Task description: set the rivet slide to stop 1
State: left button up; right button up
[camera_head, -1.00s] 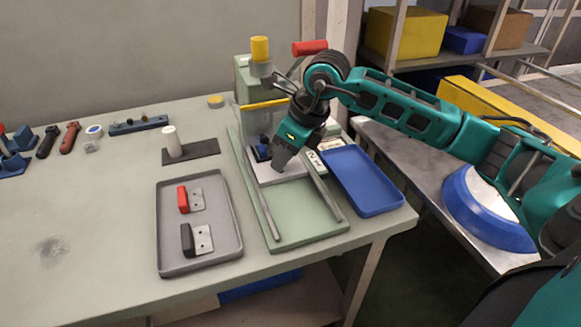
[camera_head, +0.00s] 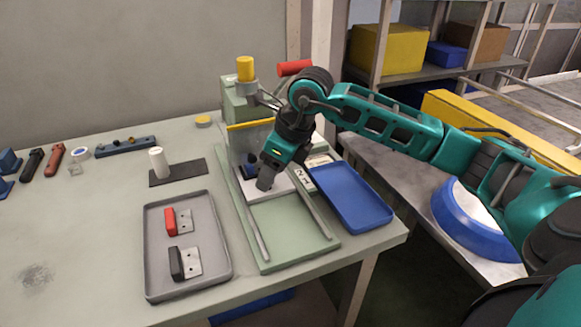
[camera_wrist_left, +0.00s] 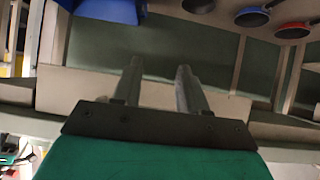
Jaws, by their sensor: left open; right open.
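The rivet slide is a pale plate (camera_head: 276,187) with a dark blue knob (camera_head: 251,170), lying across the rails at the rear of the green base (camera_head: 290,232). White stop labels reading 2 and 1 (camera_head: 304,181) stand beside the right rail; the rest of the label row is partly hidden. My right gripper (camera_head: 266,183) points down over the plate, close to the right of the knob. It is open; its fingers overlap in this view and I cannot tell whether they touch the slide. My left gripper (camera_wrist_left: 158,82) is open and empty in the left wrist view, away from the slide.
A grey tray (camera_head: 150,245) with a red-handled and a black-handled part stands left of the base. A blue tray (camera_head: 350,195) lies right of it. The yellow-topped press (camera_head: 240,105) rises behind. The front of the rails is clear.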

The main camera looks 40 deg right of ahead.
jog(key=v, duration=0.2)
jog(key=shift+d+r, duration=0.15)
jog(key=shift+r, duration=0.25)
pick_arm(q)
jog(key=shift+w+d+f+b, duration=0.35)
jog(key=shift+d+b, duration=0.05)
jog(key=shift+b, duration=0.7)
pick_arm(e)
jog(key=s+d, duration=0.6)
jog(key=s, duration=0.4)
jog(key=shift+s, duration=0.25)
pick_arm(q)
jog(key=shift+s+f, duration=0.15)
jog(key=shift+a, duration=0.1)
pick_arm(e)
jog(key=shift+f, duration=0.1)
